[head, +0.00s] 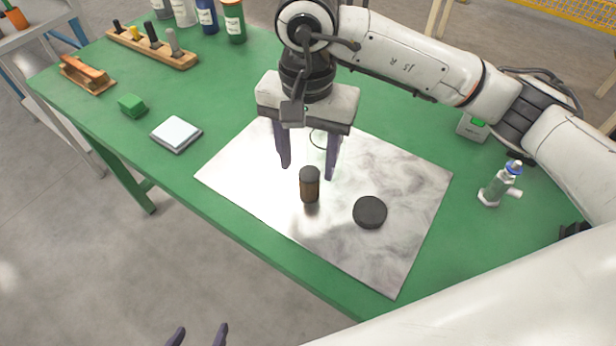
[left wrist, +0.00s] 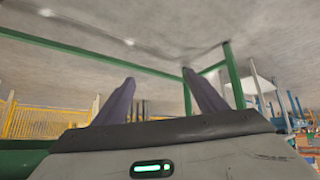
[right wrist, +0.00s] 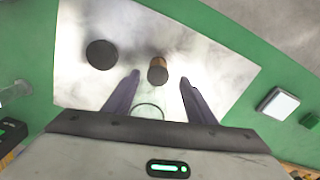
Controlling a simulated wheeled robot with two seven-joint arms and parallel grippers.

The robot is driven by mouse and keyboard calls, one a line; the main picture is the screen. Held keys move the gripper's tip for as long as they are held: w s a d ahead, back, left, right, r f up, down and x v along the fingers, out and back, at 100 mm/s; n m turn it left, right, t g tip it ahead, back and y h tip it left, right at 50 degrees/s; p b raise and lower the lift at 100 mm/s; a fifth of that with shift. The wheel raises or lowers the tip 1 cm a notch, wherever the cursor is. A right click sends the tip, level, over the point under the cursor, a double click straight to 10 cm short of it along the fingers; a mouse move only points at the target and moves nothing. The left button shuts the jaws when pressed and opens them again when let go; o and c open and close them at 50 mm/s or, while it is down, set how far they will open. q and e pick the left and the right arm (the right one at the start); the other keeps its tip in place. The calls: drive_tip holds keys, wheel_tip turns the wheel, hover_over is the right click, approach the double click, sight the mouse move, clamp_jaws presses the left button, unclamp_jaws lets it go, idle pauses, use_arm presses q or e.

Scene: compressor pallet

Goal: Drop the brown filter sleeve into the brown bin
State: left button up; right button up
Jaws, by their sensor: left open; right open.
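The brown filter sleeve (head: 310,190), a small upright cylinder with a dark top, stands on the marbled grey-white sheet. It also shows in the right wrist view (right wrist: 157,74). My right gripper (head: 308,170) is open above the sheet, just behind the sleeve, pointing down. A clear, ring-rimmed object (right wrist: 148,110) shows between its fingers in the right wrist view. My left gripper (head: 198,334) is open and empty, low at the bottom edge of the head view, off the table. I cannot make out a brown bin in any view.
A black disc (head: 370,212) lies right of the sleeve. The green table (head: 250,235) also holds a white-topped square pad (head: 176,134), a green block (head: 132,105), a wooden rack (head: 150,48), several bottles behind, and a clear blue-capped fitting (head: 500,184) at the right.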

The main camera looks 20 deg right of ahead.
sight(309, 173)
wheel_tip(309, 173, down, 6)
drive_tip(key=shift+s+d+r+p, duration=0.1)
drive_tip(key=shift+s+r+p, duration=0.1)
drive_tip(key=shift+p, duration=0.25)
drive_tip(key=c, duration=1.2)
